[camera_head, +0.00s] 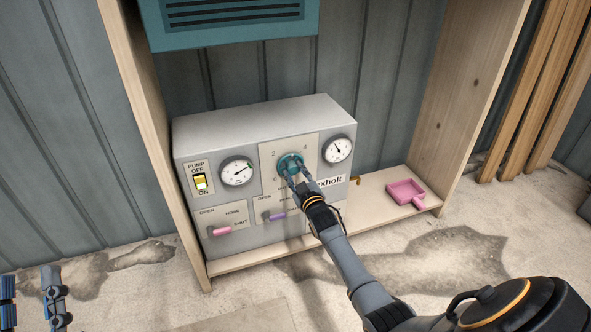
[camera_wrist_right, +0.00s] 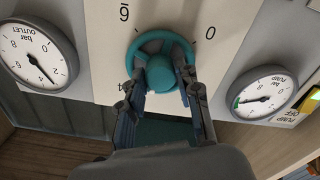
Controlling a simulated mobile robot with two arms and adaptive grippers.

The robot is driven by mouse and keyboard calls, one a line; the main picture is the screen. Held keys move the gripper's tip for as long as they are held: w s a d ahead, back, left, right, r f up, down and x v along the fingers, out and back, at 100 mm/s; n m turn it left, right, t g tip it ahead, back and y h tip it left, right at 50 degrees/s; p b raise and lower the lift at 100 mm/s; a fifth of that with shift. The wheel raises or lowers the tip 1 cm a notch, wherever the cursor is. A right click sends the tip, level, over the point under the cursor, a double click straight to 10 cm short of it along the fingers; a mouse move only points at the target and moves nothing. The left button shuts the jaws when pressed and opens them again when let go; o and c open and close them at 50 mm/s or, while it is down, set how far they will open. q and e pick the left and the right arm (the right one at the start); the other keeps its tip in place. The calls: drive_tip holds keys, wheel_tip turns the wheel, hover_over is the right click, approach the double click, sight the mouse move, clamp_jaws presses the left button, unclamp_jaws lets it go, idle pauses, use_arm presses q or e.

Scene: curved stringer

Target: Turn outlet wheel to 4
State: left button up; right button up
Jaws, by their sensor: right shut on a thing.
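The teal outlet wheel (camera_head: 291,163) sits on the pale plate at the front of the grey pump box. It also shows in the right wrist view (camera_wrist_right: 150,46), with an upside-down 6 and a 0 printed beyond it. In the head view, 2 and 4 show above it. I cannot make out a pointer on the wheel. My left gripper (camera_head: 30,290) is open and empty at the lower left, far from the box.
The pump switch (camera_head: 201,183), pump gauge (camera_head: 237,171), pink lever (camera_head: 220,231) and purple lever (camera_head: 274,216) are on the box front. A pink scoop-like tray (camera_head: 405,192) lies on the wooden shelf. Wooden side panels (camera_head: 479,80) flank the box; a teal unit (camera_head: 235,20) hangs above.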

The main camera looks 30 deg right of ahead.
drive_tip(key=m+p, duration=0.1)
drive_tip(key=m, duration=0.4)
drive_tip(key=shift+p, duration=0.3)
use_arm(q)
wheel_tip(320, 180, down, 10)
drive_tip(key=w+g+y, duration=0.2)
drive_tip(key=g, duration=0.4)
drive_tip(key=shift+w+a, duration=0.3)
drive_tip(key=shift+w, duration=0.1)
use_arm(e)
drive_tip(key=shift+f+m, duration=0.15)
drive_tip(key=shift+m, duration=1.25)
use_arm(q)
drive_tip(key=shift+g, duration=0.3)
use_arm(e)
drive_tip(key=o, duration=1.2)
drive_tip(key=shift+c, duration=0.2)
drive_tip(key=v, duration=1.2)
